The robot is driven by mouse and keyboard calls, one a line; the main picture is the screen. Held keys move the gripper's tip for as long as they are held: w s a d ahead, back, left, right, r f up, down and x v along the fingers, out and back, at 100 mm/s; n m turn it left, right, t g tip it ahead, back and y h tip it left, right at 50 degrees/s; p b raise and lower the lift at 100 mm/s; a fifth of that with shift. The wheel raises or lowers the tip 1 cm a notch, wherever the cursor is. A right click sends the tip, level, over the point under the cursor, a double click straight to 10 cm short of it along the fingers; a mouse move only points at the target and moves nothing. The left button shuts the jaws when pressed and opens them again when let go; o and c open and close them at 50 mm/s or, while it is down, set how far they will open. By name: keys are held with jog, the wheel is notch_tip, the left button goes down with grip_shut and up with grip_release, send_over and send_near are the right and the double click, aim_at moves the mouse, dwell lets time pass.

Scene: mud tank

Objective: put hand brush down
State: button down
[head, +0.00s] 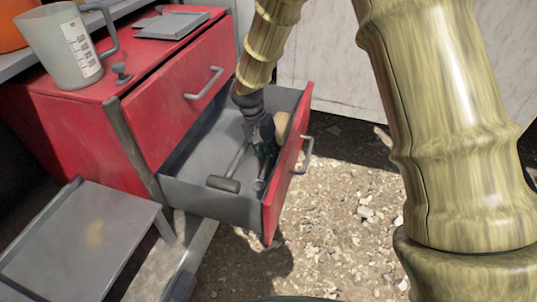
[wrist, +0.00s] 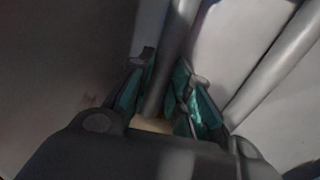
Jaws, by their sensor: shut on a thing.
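My gripper (head: 264,152) reaches down into the open lower drawer (head: 222,206) of a red cabinet. It is shut on the hand brush, which is mostly hidden by the gripper. A tan part (head: 282,124), apparently the brush, shows beside the gripper near the drawer front. In the wrist view the green-padded fingers (wrist: 170,70) stand on either side of a dark grey rod (wrist: 178,35), with a small tan patch (wrist: 153,125) nearer the palm. The picture is too dark to tell whether the brush touches the drawer floor.
A mallet-like tool (head: 223,184) lies in the drawer, with another grey rod (head: 261,181) next to it. The upper drawer (head: 180,100) looks shut. A measuring jug (head: 62,48) and a grey tray (head: 172,24) sit on top. A grey platform (head: 80,240) stands at lower left.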

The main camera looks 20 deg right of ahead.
jog(key=c, duration=1.3)
grip_release()
jog(key=p+v, duration=0.3)
jog(key=v, duration=0.9)
jog(key=shift+r, duration=0.1)
